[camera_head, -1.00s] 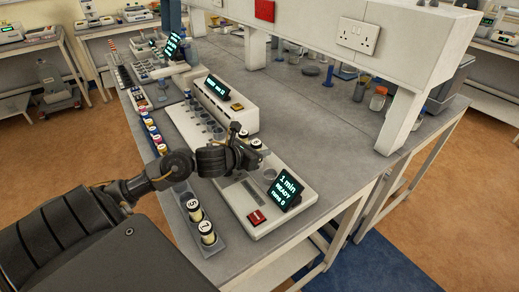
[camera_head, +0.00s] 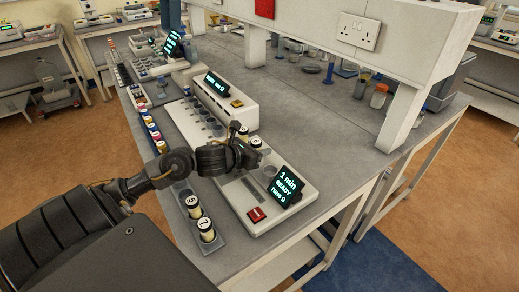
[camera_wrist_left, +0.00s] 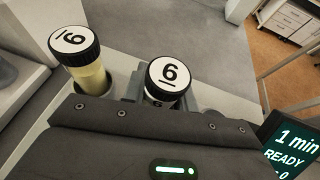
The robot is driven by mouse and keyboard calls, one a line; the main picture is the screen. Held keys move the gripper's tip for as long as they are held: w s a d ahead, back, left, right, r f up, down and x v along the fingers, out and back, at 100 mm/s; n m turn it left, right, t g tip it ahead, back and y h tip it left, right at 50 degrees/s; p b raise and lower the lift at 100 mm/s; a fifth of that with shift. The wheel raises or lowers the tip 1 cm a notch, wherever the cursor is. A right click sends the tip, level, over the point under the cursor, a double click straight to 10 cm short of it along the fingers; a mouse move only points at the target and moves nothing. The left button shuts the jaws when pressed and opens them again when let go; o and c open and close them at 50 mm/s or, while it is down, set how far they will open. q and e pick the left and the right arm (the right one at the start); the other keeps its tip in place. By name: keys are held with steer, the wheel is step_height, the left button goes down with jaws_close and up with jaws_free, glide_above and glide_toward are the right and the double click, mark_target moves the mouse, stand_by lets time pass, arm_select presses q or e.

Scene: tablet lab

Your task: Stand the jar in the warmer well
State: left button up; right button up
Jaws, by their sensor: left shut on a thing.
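The warmer (camera_head: 268,215) is a white box with a "1 min READY" display (camera_head: 285,187) at the front right of the bench. My left gripper (camera_head: 250,152) is over its far end, shut on a black-capped jar (camera_head: 256,142). In the left wrist view this jar (camera_wrist_left: 165,82) is upright between the fingers, its cap marked with an underlined 6. Its lower part is hidden, so I cannot tell how deep it sits. A second jar (camera_wrist_left: 76,55) with the same mark stands in a hole to its left. An empty well (camera_head: 270,171) shows near the display.
Two capped jars, 5 (camera_head: 193,205) and 7 (camera_head: 206,229), stand in a grey rack beside the warmer. A white unit with a row of holes (camera_head: 228,102) stands behind. A red button (camera_head: 256,214) is on the warmer's front. A shelf leg (camera_head: 401,120) rises at right.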

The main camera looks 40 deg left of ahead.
arm_select(q)
steer(key=shift+f, duration=0.1)
steer(key=o, duration=1)
steer(key=shift+o, duration=0.2)
steer(key=b+v, duration=0.1)
steer(key=v, duration=0.7)
steer(key=shift+s+b, duration=0.25)
steer(key=shift+b, duration=0.1)
steer(key=shift+s+r+p, duration=0.3)
steer(key=shift+s+p, duration=0.05)
steer(key=shift+p, duration=0.1)
steer(key=shift+v, duration=0.8)
steer(key=shift+a, duration=0.1)
